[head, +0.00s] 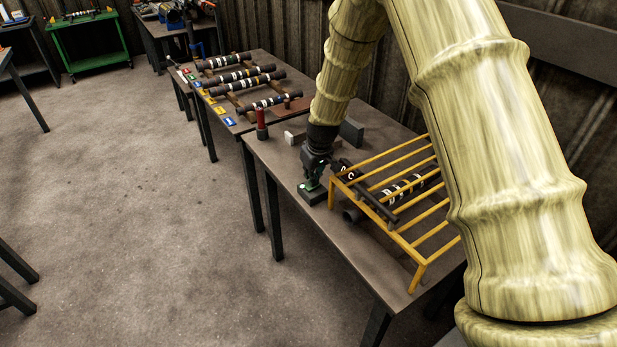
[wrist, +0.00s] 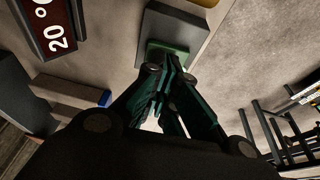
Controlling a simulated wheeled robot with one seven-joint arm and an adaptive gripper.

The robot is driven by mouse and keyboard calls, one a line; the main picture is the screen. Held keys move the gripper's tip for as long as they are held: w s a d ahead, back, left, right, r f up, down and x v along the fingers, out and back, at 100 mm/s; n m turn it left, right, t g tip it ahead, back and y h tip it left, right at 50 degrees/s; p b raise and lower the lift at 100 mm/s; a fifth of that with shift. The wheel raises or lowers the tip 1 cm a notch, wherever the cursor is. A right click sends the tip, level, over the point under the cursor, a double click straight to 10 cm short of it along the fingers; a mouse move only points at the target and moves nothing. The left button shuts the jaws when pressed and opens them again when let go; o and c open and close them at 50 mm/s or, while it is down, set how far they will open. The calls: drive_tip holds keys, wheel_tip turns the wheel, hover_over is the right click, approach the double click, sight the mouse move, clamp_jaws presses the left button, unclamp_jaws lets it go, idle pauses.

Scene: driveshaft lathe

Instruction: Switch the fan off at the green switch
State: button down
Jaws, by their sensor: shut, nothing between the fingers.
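The green switch (head: 308,186) is a small green plate on a dark grey box (head: 309,196) that sits near the front edge of the table. In the wrist view the green switch (wrist: 160,47) and its grey box (wrist: 177,27) lie just beyond my fingertips. My gripper (head: 311,183) points down at the switch, with its fingers together and empty; it also shows in the wrist view (wrist: 171,68). The fingers hide part of the switch, so I cannot tell whether they touch it or which way it is set. I cannot clearly make out a fan.
A yellow barred frame (head: 407,229) stands right of the switch, over a dark shaft with white marks (head: 402,188). A dark display reading 20 °C (wrist: 50,33) is close by. A red-topped post (head: 261,122) and marked shafts (head: 242,79) are farther back.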

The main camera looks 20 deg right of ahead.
drive_tip(key=shift+a, duration=0.1)
drive_tip(key=r+p, duration=0.1)
drive_tip(key=r, duration=0.1)
drive_tip(key=r+p, duration=0.1)
drive_tip(key=r, duration=0.1)
drive_tip(key=shift+a+p, duration=0.2)
drive_tip(key=shift+p, duration=0.15)
drive_tip(key=b+v, duration=0.3)
drive_tip(key=v, duration=0.7)
drive_tip(key=shift+s+a, duration=0.2)
drive_tip(key=shift+a, duration=0.3)
